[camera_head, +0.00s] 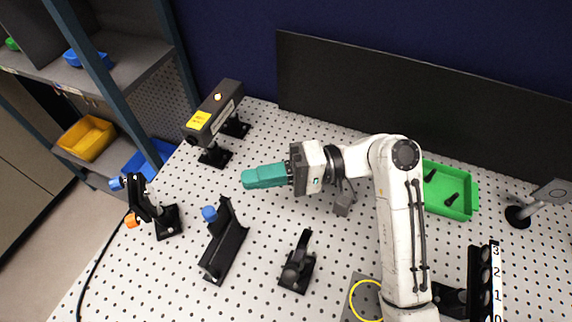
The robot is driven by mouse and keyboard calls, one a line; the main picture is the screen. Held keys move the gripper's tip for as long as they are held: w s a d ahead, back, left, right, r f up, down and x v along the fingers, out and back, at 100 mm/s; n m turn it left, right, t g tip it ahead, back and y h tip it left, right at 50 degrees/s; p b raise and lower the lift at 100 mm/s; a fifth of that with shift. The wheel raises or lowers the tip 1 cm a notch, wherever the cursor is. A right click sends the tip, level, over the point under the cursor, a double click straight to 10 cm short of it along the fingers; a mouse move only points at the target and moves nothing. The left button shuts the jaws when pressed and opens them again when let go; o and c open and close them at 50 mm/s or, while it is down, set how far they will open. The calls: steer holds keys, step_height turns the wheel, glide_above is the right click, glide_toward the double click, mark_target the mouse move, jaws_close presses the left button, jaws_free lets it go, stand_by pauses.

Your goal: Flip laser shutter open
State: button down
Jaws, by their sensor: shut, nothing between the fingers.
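A black mount with an upright plate and a blue knob (209,213) stands in front of the laser, nearer the camera. My teal gripper (246,179) is shut and empty above the table. It points left, to the right of the blue knob and below right of the laser, apart from both.
A black jointed mount (148,204) with blue and orange knobs stands at the left edge, by a black cable. Another black mount (297,264) stands at front centre. A green tray (472,194) lies right of my arm. A black panel (400,85) closes the back.

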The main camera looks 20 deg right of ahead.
steer(key=shift+s+a+p, duration=0.25)
steer(key=shift+s+a, duration=0.15)
steer(key=shift+a, duration=0.4)
steer(key=shift+s+a+p, duration=0.3)
steer(key=shift+s+a, duration=0.15)
steer(key=shift+a, duration=0.3)
steer(key=shift+s+a+p, duration=0.25)
steer(key=shift+s+a, duration=0.15)
steer(key=shift+a, duration=0.4)
steer(key=shift+s+a, duration=0.15)
steer(key=shift+s, duration=0.1)
steer(key=shift+s+a+p, duration=0.45)
steer(key=shift+s+a, duration=0.25)
steer(key=shift+s, duration=0.15)
steer(key=shift+w+d, duration=0.15)
steer(key=b, duration=0.3)
glide_toward(215, 212)
steer(key=d, duration=0.2)
steer(key=shift+d, duration=0.3)
